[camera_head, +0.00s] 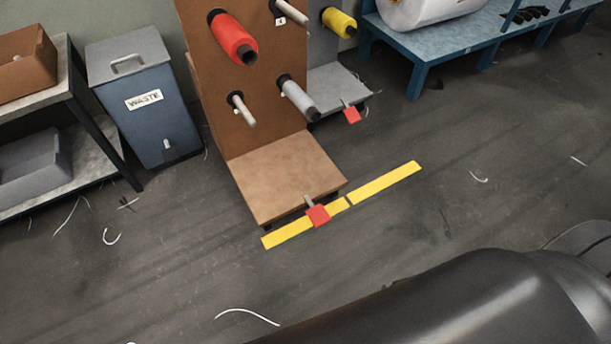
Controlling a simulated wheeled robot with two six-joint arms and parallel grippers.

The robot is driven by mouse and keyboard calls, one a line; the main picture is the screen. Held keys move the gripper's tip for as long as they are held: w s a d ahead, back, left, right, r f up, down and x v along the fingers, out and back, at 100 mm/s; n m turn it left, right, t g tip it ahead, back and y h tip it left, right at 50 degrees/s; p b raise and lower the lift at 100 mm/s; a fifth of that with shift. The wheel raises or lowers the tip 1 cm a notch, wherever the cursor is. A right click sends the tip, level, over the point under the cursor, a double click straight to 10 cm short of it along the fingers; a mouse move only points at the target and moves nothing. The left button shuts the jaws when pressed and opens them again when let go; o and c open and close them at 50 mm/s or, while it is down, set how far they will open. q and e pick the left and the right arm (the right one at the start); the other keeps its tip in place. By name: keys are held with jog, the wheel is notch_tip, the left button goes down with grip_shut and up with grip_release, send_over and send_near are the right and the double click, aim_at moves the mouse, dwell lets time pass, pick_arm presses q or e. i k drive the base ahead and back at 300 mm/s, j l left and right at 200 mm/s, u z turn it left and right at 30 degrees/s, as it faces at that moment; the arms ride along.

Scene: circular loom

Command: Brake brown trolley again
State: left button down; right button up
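The brown trolley (275,178) stands left of centre, with an upright peg board and a flat base. Its pegs carry a red spool (231,36) and a pale spool (298,99); other pegs are bare. A red brake pedal (317,215) on a short grey lever sticks out from the base's front edge, over a yellow floor strip (287,234). I cannot tell from this view whether the pedal is pressed down. Neither of my grippers is in view.
A grey trolley (339,87) with its own red pedal (351,114) stands behind. A blue waste bin (150,115) and a shelf (101,150) are at left, a blue table (468,42) at back right. White thread scraps (247,314) lie on the otherwise open floor.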

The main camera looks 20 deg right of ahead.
aim_at(318, 215)
jog(key=z, duration=0.75)
